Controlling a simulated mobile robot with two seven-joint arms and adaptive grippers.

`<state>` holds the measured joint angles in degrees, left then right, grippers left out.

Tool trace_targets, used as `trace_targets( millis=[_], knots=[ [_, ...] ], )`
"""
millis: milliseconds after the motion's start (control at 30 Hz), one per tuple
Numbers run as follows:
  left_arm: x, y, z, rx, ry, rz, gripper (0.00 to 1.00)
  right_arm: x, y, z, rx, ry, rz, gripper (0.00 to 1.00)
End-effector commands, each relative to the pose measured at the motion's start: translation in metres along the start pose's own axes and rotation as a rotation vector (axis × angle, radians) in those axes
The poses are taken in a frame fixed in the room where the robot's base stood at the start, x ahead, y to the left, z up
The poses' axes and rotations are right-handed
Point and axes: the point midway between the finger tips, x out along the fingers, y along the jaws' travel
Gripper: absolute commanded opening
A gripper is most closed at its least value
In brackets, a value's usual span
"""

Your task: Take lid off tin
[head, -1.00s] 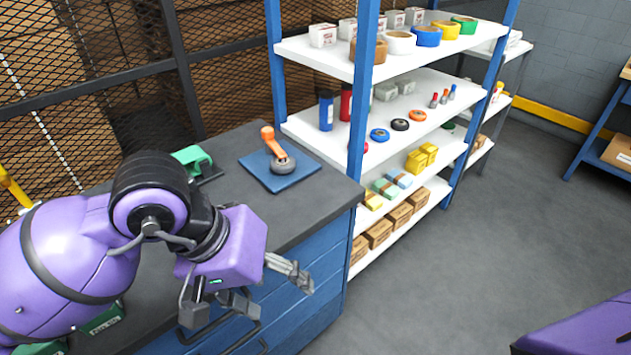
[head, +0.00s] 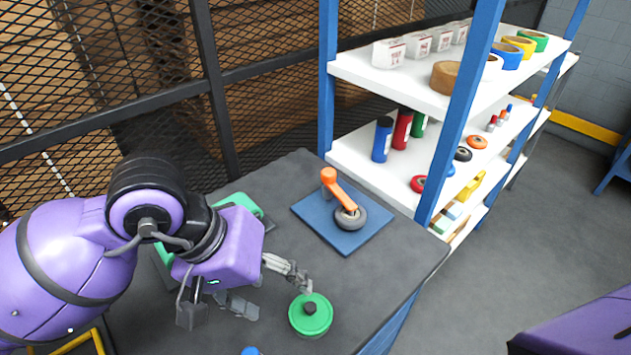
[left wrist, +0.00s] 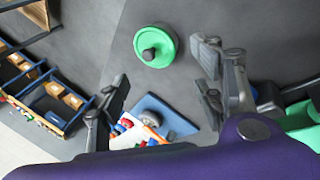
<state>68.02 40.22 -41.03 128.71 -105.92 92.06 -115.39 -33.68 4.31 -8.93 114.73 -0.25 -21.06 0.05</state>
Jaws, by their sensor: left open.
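A round green tin (head: 310,325) stands on the dark bench top. Its green lid (head: 301,303) has a dark knob (head: 310,309) in the middle and looks seated on the tin. My left gripper (head: 282,302) is open and empty, just left of the tin, with one finger near the lid's far edge in the picture. In the left wrist view the lid (left wrist: 163,54) shows from above, past the spread fingertips (left wrist: 162,80) and apart from them. My right gripper is not in view.
A blue mat (head: 308,213) holds a grey wheel with an orange arm (head: 342,190) behind the tin. A green object (head: 240,203) lies partly behind my left arm. A blue round top (head: 250,351) shows at the bottom edge. Stocked white shelves (head: 375,165) stand behind the bench.

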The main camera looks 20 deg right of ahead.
Motion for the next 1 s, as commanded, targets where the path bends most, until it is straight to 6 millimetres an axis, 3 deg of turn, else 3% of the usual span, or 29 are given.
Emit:
trace_targets(
  millis=[367,633,933,1000],
  knots=[
    [0.033,0.001,0.002,-0.001,-0.003,0.001,0.61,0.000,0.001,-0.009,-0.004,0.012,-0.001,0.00],
    [0.071,0.001,0.005,-0.001,-0.002,0.001,0.61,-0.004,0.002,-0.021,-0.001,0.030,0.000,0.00],
    [0.078,0.000,0.005,0.001,-0.001,0.000,0.61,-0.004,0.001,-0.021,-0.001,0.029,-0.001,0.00],
    [0.078,0.000,0.005,0.000,-0.001,0.000,0.55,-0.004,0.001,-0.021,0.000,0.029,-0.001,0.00]
  ],
)
